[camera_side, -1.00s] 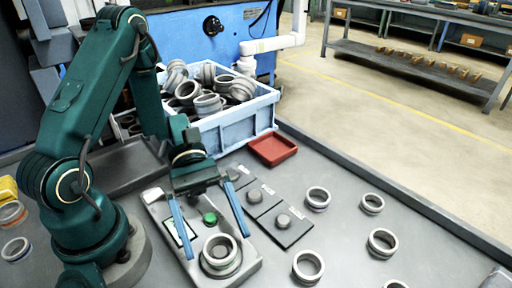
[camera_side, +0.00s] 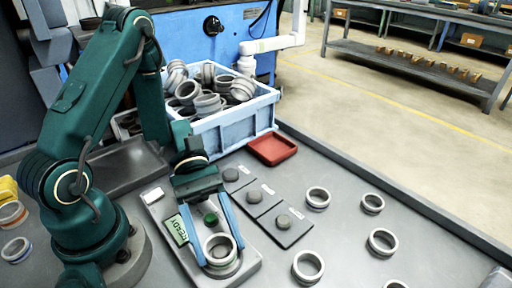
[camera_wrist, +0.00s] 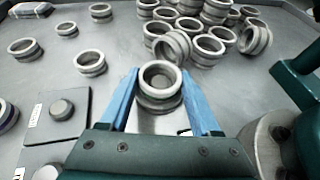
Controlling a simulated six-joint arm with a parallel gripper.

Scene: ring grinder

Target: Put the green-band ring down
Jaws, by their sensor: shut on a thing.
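A grey metal ring (camera_side: 220,246) sits on the round seat at the front end of the gauge plate (camera_side: 248,262). My gripper (camera_side: 220,256) has its blue fingers closed on both sides of this ring. In the wrist view the same ring (camera_wrist: 160,76) shows between the fingertips. The gauge has a green button (camera_side: 210,218) and a green display (camera_side: 177,230) reading "READY". Three dark plates with grey pegs lie beside the gauge, one of them (camera_side: 285,234) nearest the front; no ring sits on them.
A blue crate (camera_side: 236,128) heaped with rings stands behind, with a red tray (camera_side: 272,149) at its right. Several loose rings, one (camera_side: 382,242) among them, lie on the right of the table. More rings (camera_side: 15,250) lie at the far left. Bare table lies between the loose rings.

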